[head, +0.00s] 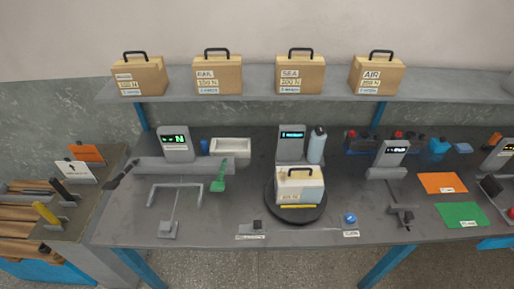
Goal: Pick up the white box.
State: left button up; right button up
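A white box (300,182) with a black handle on top stands upright on a round black turntable (283,213) at the middle of the bench. Its front carries a small label and a yellow strip lies at its foot. Nothing is touching its handle. Neither of my grippers shows in the head view.
A display unit (291,142) and a pale bottle (317,145) stand just behind the box. A white tray (231,147) and a green tool (219,178) are to its left. A blue ball (350,218) is at front right. Brown cases line the shelf (265,83) above.

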aim_at(303, 184)
jog(key=i+z, duration=0.15)
jog(key=i, duration=0.3)
jog(key=i+j+z, duration=0.2)
jog(key=i, duration=0.25)
jog(key=i+j+z, duration=0.15)
jog(key=i, duration=0.3)
jog(key=i+j+z, duration=0.15)
jog(key=i, duration=0.25)
